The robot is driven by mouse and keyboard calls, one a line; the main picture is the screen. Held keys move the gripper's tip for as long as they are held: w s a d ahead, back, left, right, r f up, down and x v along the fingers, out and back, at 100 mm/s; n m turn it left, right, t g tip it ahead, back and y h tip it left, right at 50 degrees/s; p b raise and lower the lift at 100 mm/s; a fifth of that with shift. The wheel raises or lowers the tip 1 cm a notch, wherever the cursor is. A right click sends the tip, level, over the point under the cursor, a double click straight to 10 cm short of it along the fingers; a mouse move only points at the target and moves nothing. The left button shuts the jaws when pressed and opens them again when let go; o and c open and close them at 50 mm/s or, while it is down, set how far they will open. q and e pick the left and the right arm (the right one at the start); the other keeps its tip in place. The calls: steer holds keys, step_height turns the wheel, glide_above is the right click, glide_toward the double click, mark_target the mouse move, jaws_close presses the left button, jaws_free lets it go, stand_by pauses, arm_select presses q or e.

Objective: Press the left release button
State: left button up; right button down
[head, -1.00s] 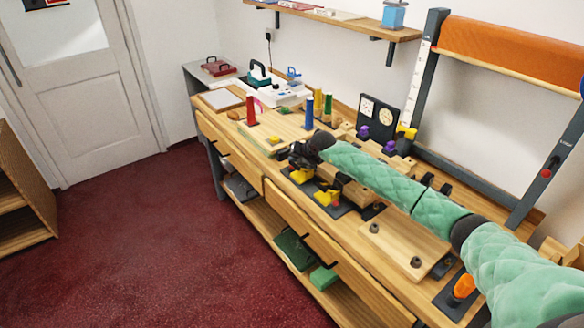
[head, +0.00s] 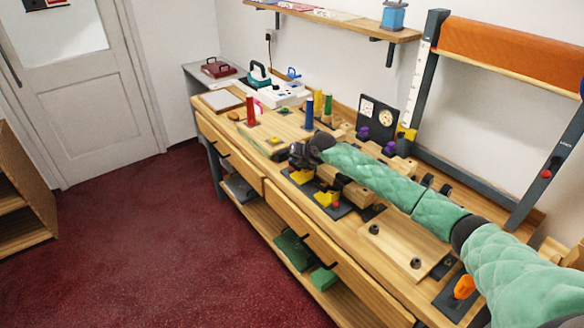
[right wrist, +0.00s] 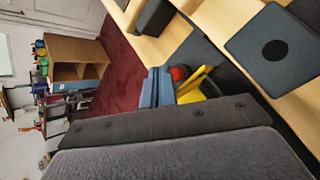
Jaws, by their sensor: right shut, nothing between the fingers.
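Two yellow guards on dark plates stand at the front edge of the wooden counter: the left guard (head: 301,177) and the right guard (head: 327,198). A red button (head: 336,204) shows beside the right guard. My right gripper (head: 300,160) is low over the left guard, and its dark body hides any button there. In the right wrist view, the blue fingertips (right wrist: 159,87) are together and empty. They are close to a red button (right wrist: 179,74) beside a yellow guard (right wrist: 196,84); contact cannot be told. My left gripper is not in view.
Red (head: 250,110) and blue (head: 309,112) cylinders stand behind the gripper. A black panel with dials (head: 378,118) stands at the back. The floor in front is clear.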

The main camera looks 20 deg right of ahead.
steer(key=shift+f, duration=0.15)
stand_by(0.8)
steer(key=shift+f+b, duration=0.3)
steer(key=shift+b, duration=0.15)
steer(key=shift+f+b, duration=0.35)
steer(key=shift+f, duration=0.05)
stand_by(0.5)
steer(key=shift+s+f+b, duration=0.3)
steer(key=shift+f, duration=0.4)
stand_by(0.6)
steer(key=shift+r, duration=0.15)
steer(key=shift+w+r, duration=0.2)
steer(key=shift+r, duration=0.55)
steer(key=shift+w+r+p, duration=0.1)
steer(key=shift+r+p, duration=0.9)
steer(key=shift+r, duration=1.8)
